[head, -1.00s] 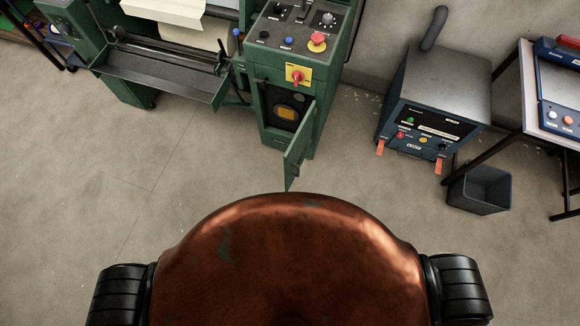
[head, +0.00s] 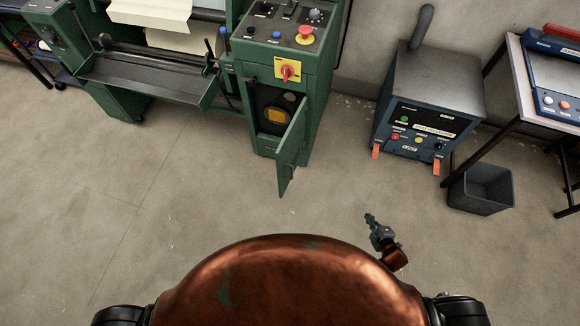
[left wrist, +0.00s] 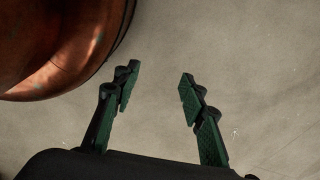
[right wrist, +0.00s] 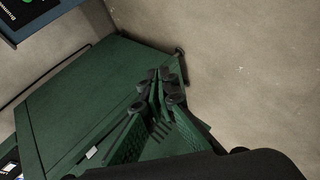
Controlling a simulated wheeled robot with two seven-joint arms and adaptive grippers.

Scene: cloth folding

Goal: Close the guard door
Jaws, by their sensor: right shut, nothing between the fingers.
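The guard door (head: 291,148) is a narrow green panel at the foot of the green machine's control cabinet. In the head view it stands swung open towards me, with a dark opening (head: 272,110) behind it. My right gripper (head: 369,217) is to the right of the door and nearer to me, apart from it in that view. In the right wrist view its fingers (right wrist: 161,76) are together and empty, in front of a green cabinet surface (right wrist: 85,95). My left gripper (left wrist: 159,76) is open and empty over bare floor in the left wrist view; the head view does not show it.
The control panel (head: 286,25) with a red button and a red switch on yellow (head: 287,70) sits above the opening. A blue box machine (head: 426,100), a dark bin (head: 482,188) and a table (head: 520,85) stand to the right. The floor before the door is clear.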

